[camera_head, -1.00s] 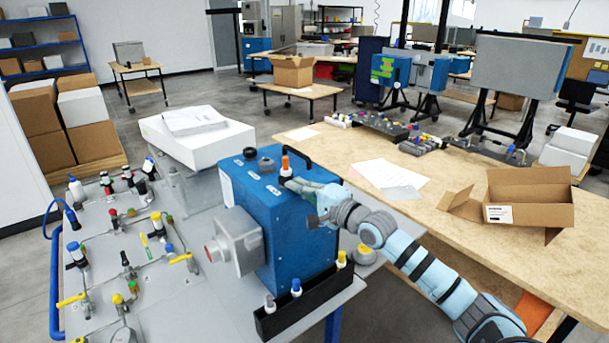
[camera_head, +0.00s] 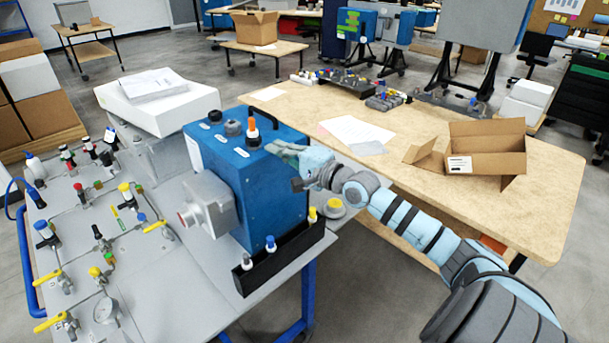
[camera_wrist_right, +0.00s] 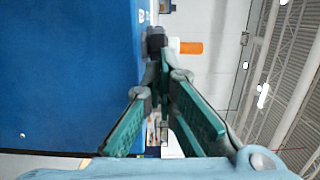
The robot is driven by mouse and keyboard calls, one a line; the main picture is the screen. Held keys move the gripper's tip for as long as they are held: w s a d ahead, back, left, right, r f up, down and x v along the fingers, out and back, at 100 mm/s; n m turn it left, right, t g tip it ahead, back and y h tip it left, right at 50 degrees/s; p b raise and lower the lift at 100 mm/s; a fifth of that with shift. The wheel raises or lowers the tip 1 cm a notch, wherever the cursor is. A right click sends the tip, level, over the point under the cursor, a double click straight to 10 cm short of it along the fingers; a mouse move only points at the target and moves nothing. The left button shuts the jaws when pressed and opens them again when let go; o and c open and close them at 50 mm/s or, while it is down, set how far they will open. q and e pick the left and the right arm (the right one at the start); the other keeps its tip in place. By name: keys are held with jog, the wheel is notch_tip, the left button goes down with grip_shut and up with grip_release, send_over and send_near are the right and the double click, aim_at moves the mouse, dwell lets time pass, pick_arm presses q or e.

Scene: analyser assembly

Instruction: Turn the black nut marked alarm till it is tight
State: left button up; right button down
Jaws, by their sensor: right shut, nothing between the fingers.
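The blue analyser box (camera_head: 240,185) stands on the grey bench. On its top is a black nut (camera_head: 253,144) at the foot of a white and orange fitting (camera_head: 252,127). The nut also shows in the right wrist view (camera_wrist_right: 156,42), just beyond the fingertips. A second black knob (camera_head: 233,128) sits to its left. I cannot read any alarm mark. My right gripper (camera_head: 271,148) is just right of the nut, over the box top. Its teal fingers (camera_wrist_right: 166,70) are shut and empty; whether they touch the nut is unclear. My left gripper is out of view.
A black handle (camera_head: 268,115) rises behind the nut. A black rack (camera_head: 285,258) with capped fittings stands at the box's front. A grey panel (camera_head: 100,235) with valves lies left. The wooden table (camera_head: 430,210) behind holds papers and an open carton (camera_head: 485,148).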

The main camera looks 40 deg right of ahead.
jog(key=s+a+p, duration=0.2)
jog(key=s+p, duration=0.4)
jog(key=s, duration=0.3)
jog(key=shift+s+a, duration=0.2)
jog(key=shift+s, duration=0.2)
